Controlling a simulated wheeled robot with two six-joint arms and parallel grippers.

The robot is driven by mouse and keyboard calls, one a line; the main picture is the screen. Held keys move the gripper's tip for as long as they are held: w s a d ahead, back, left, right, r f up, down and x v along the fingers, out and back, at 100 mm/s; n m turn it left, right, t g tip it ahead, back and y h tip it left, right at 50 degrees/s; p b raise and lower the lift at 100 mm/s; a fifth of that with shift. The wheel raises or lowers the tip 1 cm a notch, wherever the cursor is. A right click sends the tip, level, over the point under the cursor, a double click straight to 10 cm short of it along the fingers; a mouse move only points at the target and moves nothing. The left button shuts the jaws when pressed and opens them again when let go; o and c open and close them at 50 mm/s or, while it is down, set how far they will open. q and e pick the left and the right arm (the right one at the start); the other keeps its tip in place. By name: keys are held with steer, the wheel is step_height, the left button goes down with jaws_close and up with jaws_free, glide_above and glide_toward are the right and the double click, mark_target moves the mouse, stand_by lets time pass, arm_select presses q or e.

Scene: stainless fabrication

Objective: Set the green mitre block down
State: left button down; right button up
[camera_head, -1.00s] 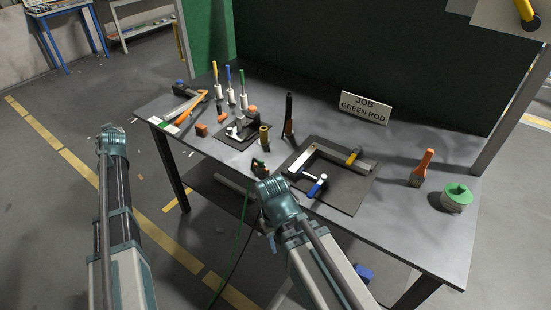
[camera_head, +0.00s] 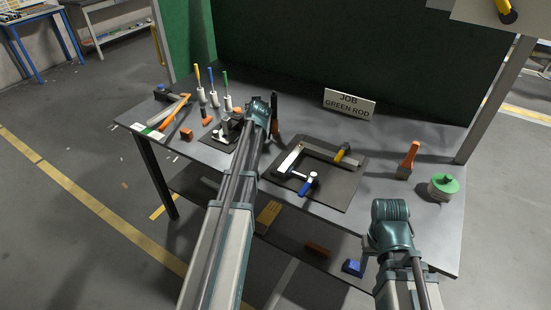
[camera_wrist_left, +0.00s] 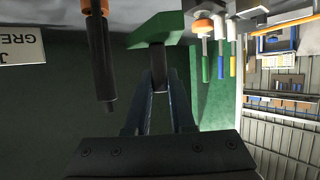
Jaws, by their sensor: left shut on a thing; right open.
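The green mitre block (camera_wrist_left: 158,30) shows in the left wrist view, between my left gripper's fingertips (camera_wrist_left: 159,68). My left gripper is shut on it. That view is upside down, with the grey tabletop along its top, close to the block; I cannot tell whether they touch. In the head view my left arm reaches over the middle-left of the bench, and its wrist hides the jaws and the block. My right gripper (camera_head: 388,222) is open at the bench's front right edge, its fingers mostly hidden by its own wrist.
The bench (camera_head: 335,215) carries a dark mat (camera_head: 345,187) with a square and clamp. An orange-handled brush (camera_head: 409,160) and green-topped tin (camera_head: 443,187) stand right. Several upright handled tools (camera_head: 213,90) stand left. A sign (camera_head: 349,103) reads JOB GREEN ROD. Bare tabletop lies right of the mat.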

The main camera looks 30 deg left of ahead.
arm_select(q)
steer(key=s+d+n+g+y, duration=0.5)
steer(key=s+d+n, duration=0.1)
steer(key=s, duration=0.6)
step_height(320, 180, down, 6)
steer(key=b, duration=0.6)
steer(key=shift+a+f+b, duration=0.2)
steer(key=shift+f+b, duration=0.05)
steer(key=shift+b, duration=0.05)
steer(key=shift+w, duration=0.1)
step_height(320, 180, down, 4)
steer(key=b, duration=0.3)
steer(key=shift+r+b, duration=0.2)
steer(key=shift+b, duration=0.15)
steer(key=shift+f, duration=0.2)
steer(key=c, duration=0.8)
jaws_free()
steer(key=shift+r, duration=0.1)
steer(key=shift+o, duration=0.2)
